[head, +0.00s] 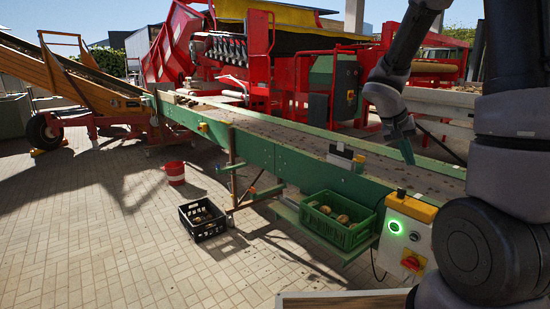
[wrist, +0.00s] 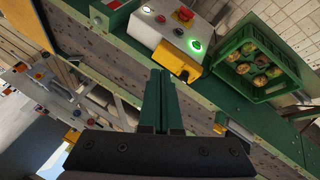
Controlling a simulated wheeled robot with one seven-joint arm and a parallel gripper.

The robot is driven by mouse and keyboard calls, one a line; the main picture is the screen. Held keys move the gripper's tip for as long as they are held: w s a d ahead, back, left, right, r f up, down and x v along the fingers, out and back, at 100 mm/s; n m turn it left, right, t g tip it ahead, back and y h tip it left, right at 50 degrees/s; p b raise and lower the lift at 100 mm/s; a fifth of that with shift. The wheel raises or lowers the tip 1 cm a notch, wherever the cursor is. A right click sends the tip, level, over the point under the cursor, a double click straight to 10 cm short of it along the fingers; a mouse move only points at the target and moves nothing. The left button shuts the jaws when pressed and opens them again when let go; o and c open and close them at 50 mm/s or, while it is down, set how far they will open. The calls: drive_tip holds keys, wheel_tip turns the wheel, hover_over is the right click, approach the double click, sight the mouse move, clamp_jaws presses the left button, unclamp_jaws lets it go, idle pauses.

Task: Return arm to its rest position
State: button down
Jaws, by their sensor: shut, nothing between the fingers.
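My gripper (head: 407,147) hangs over the far right part of the green-sided conveyor (head: 275,157) in the head view, fingers pointing down. In the wrist view my gripper (wrist: 161,75) shows its two green fingers side by side and closed, with nothing held between them. My dark and grey arm fills the right side of the head view. The conveyor belt below the gripper carries small scattered bits of soil or stone.
A green crate (head: 337,232) with potatoes sits on a ledge beside the conveyor. A control box (head: 405,240) with a lit green button stands to its right. A black crate (head: 202,232) and a red bucket (head: 174,172) are on the paving. Open paving lies at left.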

drive_tip(key=s+a+r+t+y, duration=0.2)
drive_tip(key=s+a+r+y, duration=0.2)
drive_tip(key=s+a+r, duration=0.2)
drive_tip(key=s+a+r+n+t+y, duration=0.1)
drive_tip(key=s+a+r+t+y, duration=0.2)
drive_tip(key=s+a+r, duration=0.4)
drive_tip(key=s+r+y, duration=0.1)
drive_tip(key=s+r, duration=0.3)
drive_tip(key=shift+s+a+r, duration=0.15)
drive_tip(key=shift+s+r, duration=0.05)
drive_tip(key=shift+r, duration=0.2)
